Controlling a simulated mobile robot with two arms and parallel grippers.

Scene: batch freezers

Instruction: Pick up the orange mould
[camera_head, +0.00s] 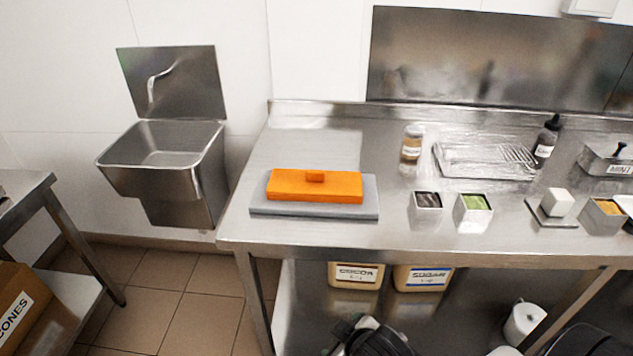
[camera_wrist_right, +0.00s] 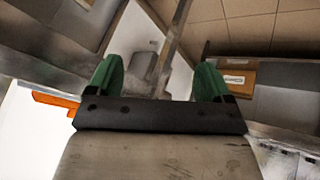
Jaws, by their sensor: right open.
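The orange mould (camera_head: 315,187) is a flat rectangular block with a small raised knob on top. It lies on a grey slab (camera_head: 272,210) near the front left of the steel table. My right gripper (camera_wrist_right: 155,80) shows in its wrist view with two green fingers wide apart and nothing between them. An orange strip (camera_wrist_right: 55,100) shows at the left of that view, apart from the fingers; I cannot tell for sure that it is the mould. My left gripper is not identifiable in the head view.
The steel table (camera_head: 310,135) is bare behind the mould. To its right stand small cups with dark (camera_head: 428,200) and green (camera_head: 474,202) contents, a jar (camera_head: 412,143), a wire rack (camera_head: 485,160) and a dark bottle (camera_head: 547,140). A sink (camera_head: 170,165) hangs left.

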